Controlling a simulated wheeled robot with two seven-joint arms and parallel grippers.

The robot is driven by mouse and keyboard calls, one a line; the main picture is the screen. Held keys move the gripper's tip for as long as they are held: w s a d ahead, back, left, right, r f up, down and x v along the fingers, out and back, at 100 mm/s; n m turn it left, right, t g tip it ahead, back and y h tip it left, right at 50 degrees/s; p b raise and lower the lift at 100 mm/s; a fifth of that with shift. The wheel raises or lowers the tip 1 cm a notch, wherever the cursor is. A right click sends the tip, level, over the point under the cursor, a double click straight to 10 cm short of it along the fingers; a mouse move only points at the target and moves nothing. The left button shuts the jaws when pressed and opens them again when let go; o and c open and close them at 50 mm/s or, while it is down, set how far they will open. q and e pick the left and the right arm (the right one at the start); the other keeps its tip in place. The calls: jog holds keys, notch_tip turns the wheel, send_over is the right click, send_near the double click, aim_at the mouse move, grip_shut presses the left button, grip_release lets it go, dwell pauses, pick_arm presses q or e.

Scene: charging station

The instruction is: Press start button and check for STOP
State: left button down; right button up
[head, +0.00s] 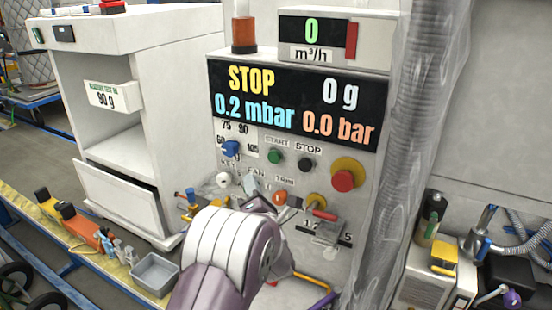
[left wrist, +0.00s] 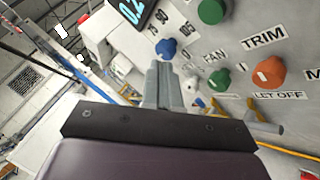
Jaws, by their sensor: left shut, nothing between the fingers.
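The control panel display (head: 295,103) reads STOP in yellow, with 0 g, 0.2 mbar and 0.0 bar. The green start button (head: 274,157) sits under the START label, left of the black stop button (head: 305,164). A green button, apparently start, also shows at the top of the left wrist view (left wrist: 212,11). My left gripper (head: 252,188) is below and left of the start button, near the FAN label, apart from the button. Its fingers (left wrist: 165,85) are closed together and empty in the left wrist view. My right gripper is not in view.
A red emergency button (head: 343,181) on yellow is right of the stop button. A blue knob (head: 230,148) and an orange trim knob (head: 279,198) are nearby. A clear hose (head: 420,100) runs down the right side. A white cabinet (head: 110,150) stands left; a grey bin (head: 155,273) is below.

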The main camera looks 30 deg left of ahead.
aim_at(275, 157)
pick_arm(q)
jog(key=w+a+b, duration=0.1)
jog(key=w, duration=0.7)
jog(key=shift+w, duration=0.3)
jog(key=shift+a+b, duration=0.1)
jog(key=shift+b, duration=0.2)
dwell(1.4)
jog(key=shift+w+b, duration=0.4)
jog(key=shift+b, duration=0.2)
